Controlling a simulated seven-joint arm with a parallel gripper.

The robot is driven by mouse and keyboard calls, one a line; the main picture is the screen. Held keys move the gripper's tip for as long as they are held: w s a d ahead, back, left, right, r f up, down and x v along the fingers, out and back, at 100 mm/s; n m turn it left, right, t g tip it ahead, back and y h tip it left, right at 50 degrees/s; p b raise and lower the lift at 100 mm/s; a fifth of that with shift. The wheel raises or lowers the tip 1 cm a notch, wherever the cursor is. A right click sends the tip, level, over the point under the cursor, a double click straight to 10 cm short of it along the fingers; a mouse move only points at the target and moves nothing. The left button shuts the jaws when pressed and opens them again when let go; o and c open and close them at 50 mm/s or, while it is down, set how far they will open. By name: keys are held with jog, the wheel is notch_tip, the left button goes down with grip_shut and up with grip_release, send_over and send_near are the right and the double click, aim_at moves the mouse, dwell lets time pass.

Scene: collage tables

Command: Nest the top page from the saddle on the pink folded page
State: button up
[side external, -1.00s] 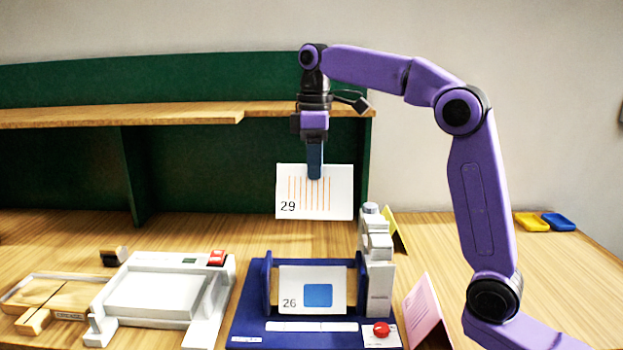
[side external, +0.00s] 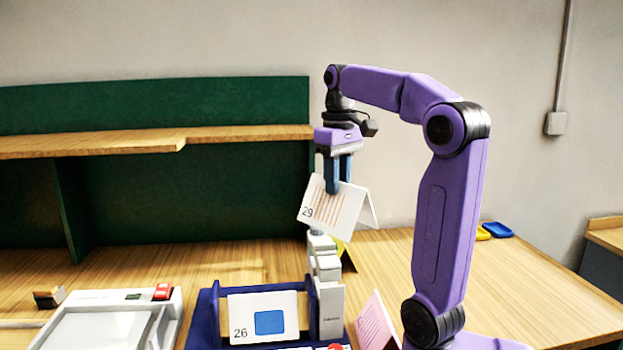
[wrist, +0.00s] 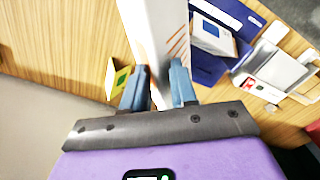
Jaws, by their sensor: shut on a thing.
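My gripper (side external: 338,188) is shut on the fold of a white page marked 29 with orange lines (side external: 325,212). The page hangs tilted in the air above the stapler post, its two leaves spread like a tent. In the wrist view the page (wrist: 158,35) stands between my fingers. The saddle (side external: 212,310) is a dark blue stand at the front, with a white page marked 26 with a blue square (side external: 262,316) on it. The pink folded page (side external: 375,322) stands tented on the table to the right of the saddle, cut off by the frame's lower edge.
A grey post-like machine (side external: 328,290) rises at the saddle's right side. A yellow folded page (side external: 346,256) stands behind it. A white device with a red switch (side external: 163,292) is at the left. Blue and yellow trays (side external: 497,230) lie far right.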

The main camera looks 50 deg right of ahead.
jog(key=s+d+f+m, duration=0.1)
jog(key=s+m, duration=0.7)
jog(key=s, duration=0.4)
send_over(383, 311)
notch_tip(383, 311, down, 12)
jog(key=shift+r, duration=0.25)
jog(key=shift+f, duration=6.8)
jog(key=o, duration=0.8)
jog(key=shift+o, duration=0.2)
jog(key=shift+r, duration=3)
